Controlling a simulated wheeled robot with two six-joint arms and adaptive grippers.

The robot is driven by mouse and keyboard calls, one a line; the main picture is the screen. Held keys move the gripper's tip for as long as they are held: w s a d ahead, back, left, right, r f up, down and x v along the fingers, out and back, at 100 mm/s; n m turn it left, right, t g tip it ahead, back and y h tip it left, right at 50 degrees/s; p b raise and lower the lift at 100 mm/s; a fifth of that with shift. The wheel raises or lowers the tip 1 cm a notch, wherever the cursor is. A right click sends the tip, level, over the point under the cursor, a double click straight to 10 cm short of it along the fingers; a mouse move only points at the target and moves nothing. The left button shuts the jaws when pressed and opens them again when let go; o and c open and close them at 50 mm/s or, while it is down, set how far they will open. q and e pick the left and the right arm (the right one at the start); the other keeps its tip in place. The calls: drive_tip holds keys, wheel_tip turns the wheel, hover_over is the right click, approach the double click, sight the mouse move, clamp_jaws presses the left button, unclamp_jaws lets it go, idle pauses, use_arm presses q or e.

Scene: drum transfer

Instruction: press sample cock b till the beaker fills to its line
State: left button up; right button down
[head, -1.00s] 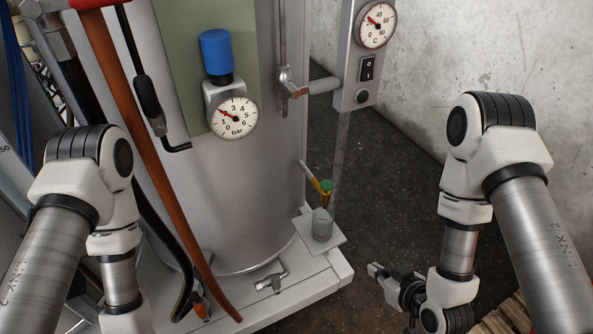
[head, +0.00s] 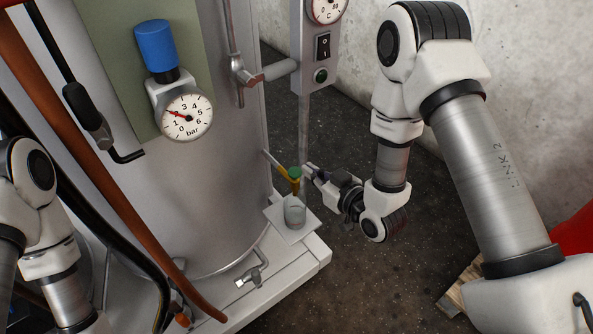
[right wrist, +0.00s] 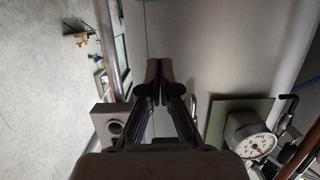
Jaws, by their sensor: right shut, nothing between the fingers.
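The sample cock (head: 286,173) is a small yellow-brass fitting with a green cap, sticking out of the tank's lower right side; no letter is readable on it. A clear beaker (head: 294,213) stands upright under it on a small white shelf (head: 311,227). The liquid level and line are too small to tell. My right gripper (head: 307,171) is shut and empty, just right of the green cap; I cannot tell whether it touches. In the right wrist view its closed fingers (right wrist: 159,80) point at the tank wall, and no cock is clear there. My left gripper is out of view.
The big grey tank (head: 215,215) fills the middle. A bar gauge (head: 187,117) with a blue cap, a switch box (head: 318,50) and a lower drain valve (head: 254,271) are around it. Dark floor lies open to the right; a pallet (head: 462,288) is at lower right.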

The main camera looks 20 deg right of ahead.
hover_over(295, 177)
drive_tip(key=f, duration=0.5)
drive_tip(key=shift+s+d+f+p, duration=0.1)
drive_tip(key=shift+s+f+p, duration=0.2)
drive_tip(key=shift+p, duration=0.1)
wheel_tip(295, 177, down, 2)
drive_tip(key=shift+b, duration=0.8)
drive_tip(key=shift+s+r, duration=0.1)
drive_tip(key=shift+r, duration=0.05)
drive_tip(key=shift+s+f, duration=0.15)
drive_tip(key=shift+f, duration=0.1)
idle(0.8)
drive_tip(key=shift+r, duration=0.1)
idle(4.6)
